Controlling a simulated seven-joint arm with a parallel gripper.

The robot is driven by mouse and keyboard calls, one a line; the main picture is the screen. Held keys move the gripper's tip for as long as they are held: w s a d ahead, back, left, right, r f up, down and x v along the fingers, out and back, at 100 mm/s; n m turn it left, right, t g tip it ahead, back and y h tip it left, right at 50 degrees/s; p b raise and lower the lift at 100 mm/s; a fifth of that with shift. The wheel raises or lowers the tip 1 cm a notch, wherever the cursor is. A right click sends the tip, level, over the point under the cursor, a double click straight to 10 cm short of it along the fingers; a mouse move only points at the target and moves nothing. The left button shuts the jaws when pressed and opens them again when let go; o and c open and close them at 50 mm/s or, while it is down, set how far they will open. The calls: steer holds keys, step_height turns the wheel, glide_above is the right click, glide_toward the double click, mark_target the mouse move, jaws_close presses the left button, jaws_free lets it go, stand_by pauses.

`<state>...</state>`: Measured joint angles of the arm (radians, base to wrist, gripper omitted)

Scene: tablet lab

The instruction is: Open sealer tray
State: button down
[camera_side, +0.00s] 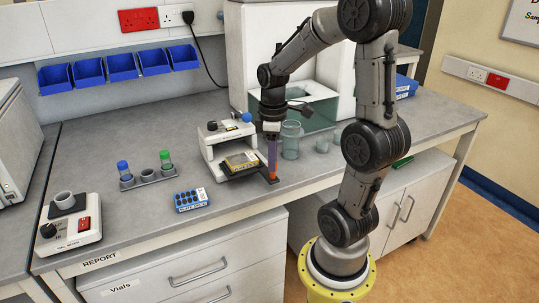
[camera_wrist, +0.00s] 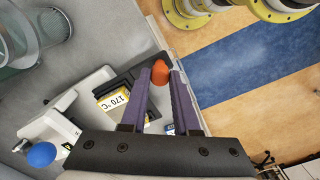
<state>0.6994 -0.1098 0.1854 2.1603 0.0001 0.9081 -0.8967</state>
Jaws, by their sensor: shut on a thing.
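The sealer (camera_side: 225,140) is a white machine with a blue knob on the bench, left of my gripper. Its black tray (camera_side: 240,171) is out at the front and carries a plate with a yellow label (camera_side: 242,161). The tray has an orange handle (camera_wrist: 158,72) at its outer end. My gripper (camera_side: 272,172) points down at that end, its purple fingers around the orange handle. In the wrist view my gripper (camera_wrist: 163,75) is shut on the handle. The sealer's blue knob (camera_wrist: 41,154) shows at the lower left there.
Glass jars (camera_side: 291,140) stand just right of my gripper. A vial rack (camera_side: 147,178) and a blue block of tubes (camera_side: 191,199) stand to the left. A mixer (camera_side: 70,222) is at the far left. The bench's front edge is close to the tray's outer end.

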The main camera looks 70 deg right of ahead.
steer(key=shift+w+r, duration=0.1)
steer(key=c, duration=0.7)
jaws_free()
steer(key=shift+o, duration=0.2)
step_height(320, 180, up, 14)
